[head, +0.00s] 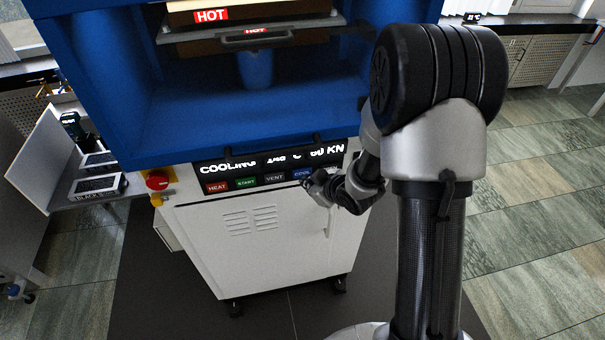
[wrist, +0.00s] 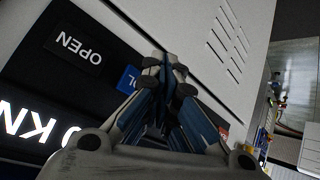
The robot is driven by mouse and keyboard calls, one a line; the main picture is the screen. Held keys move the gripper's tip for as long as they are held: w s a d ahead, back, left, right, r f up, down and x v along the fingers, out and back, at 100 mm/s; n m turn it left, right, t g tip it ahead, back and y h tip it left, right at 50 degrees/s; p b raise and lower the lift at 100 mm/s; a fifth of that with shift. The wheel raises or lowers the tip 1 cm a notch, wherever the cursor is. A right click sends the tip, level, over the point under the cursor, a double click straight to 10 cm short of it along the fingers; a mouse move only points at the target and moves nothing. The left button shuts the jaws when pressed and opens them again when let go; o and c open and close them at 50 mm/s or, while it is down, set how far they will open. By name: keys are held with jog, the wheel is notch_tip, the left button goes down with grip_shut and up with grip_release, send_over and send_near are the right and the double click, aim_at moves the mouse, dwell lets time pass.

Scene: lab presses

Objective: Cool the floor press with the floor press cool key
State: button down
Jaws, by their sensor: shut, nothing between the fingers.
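The floor press (head: 110,90) has a blue frame over a white cabinet. My gripper (head: 316,181) is shut and empty at the panel. In the wrist view its fingertips (wrist: 168,66) are right beside the cool key; I cannot tell whether they touch it.
The heat (head: 217,187), start (head: 246,182) and vent (head: 275,178) keys are left of the cool key. The open key (wrist: 75,47) shows in the wrist view. A red emergency knob (head: 157,180) is at left. HOT labels (head: 211,15) mark the platens. Floor at right is clear.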

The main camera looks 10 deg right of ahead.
jog(key=s+b, duration=0.1)
jog(key=s, duration=0.4)
dwell(0.5)
jog(key=shift+r, duration=0.1)
dwell(0.6)
jog(key=s+d+r+m+g+h, duration=0.1)
jog(key=s+d+r+m+h, duration=0.15)
jog(key=r, duration=0.45)
jog(key=s+d+r+m+h, duration=0.2)
jog(key=s+r, duration=0.2)
jog(key=r, duration=0.3)
jog(key=s+a+r+m+g, duration=0.1)
jog(key=s+a+r, duration=0.1)
jog(key=s, duration=0.7)
jog(key=s+a+r+m+g+y, duration=0.1)
jog(key=s+r, duration=0.4)
jog(key=s, duration=0.5)
jog(key=shift+a+m+g, duration=0.55)
jog(key=shift+a+g, duration=0.15)
jog(key=shift+a, duration=0.5)
